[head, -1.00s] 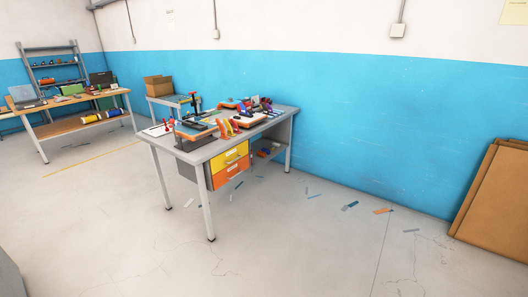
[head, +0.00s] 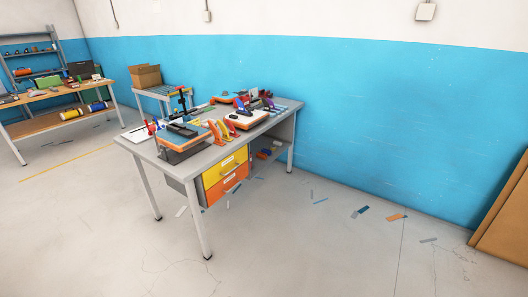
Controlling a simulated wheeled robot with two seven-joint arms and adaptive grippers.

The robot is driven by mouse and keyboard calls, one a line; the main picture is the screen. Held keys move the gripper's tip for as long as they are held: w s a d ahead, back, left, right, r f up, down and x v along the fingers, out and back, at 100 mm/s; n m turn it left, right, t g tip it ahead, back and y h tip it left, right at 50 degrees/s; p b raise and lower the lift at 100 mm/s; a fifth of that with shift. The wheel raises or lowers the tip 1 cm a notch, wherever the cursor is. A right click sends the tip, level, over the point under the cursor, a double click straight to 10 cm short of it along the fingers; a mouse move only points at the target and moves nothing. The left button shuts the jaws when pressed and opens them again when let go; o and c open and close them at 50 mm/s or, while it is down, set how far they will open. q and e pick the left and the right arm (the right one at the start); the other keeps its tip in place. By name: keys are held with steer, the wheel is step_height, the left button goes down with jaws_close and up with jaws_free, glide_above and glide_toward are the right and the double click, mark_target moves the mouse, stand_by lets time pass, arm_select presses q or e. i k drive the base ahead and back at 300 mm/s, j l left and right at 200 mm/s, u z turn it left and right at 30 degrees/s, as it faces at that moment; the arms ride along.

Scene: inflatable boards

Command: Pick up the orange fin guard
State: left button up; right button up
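Several upright, curved orange and yellow fin-shaped pieces (head: 222,131) stand on the grey workbench (head: 285,106), near its front edge above the drawers. They are small at this distance, and I cannot tell for sure which one is the orange fin guard. Neither of my grippers is in view, so no gripper is near the pieces.
The workbench has a yellow drawer (head: 225,167) and an orange drawer (head: 227,184). Boards and tools crowd its top. A wooden table (head: 50,95) and a cardboard box (head: 143,76) are behind at left. Brown panels (head: 505,220) lean at right. The front floor is open.

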mark_target(262, 156)
steer(key=i+j, duration=0.15)
steer(key=i, duration=0.25)
steer(key=i+j, duration=0.1)
steer(key=i, duration=0.35)
steer(key=i+j+z, duration=0.1)
steer(key=i, duration=0.3)
steer(key=i+j, duration=0.2)
steer(key=i, duration=0.2)
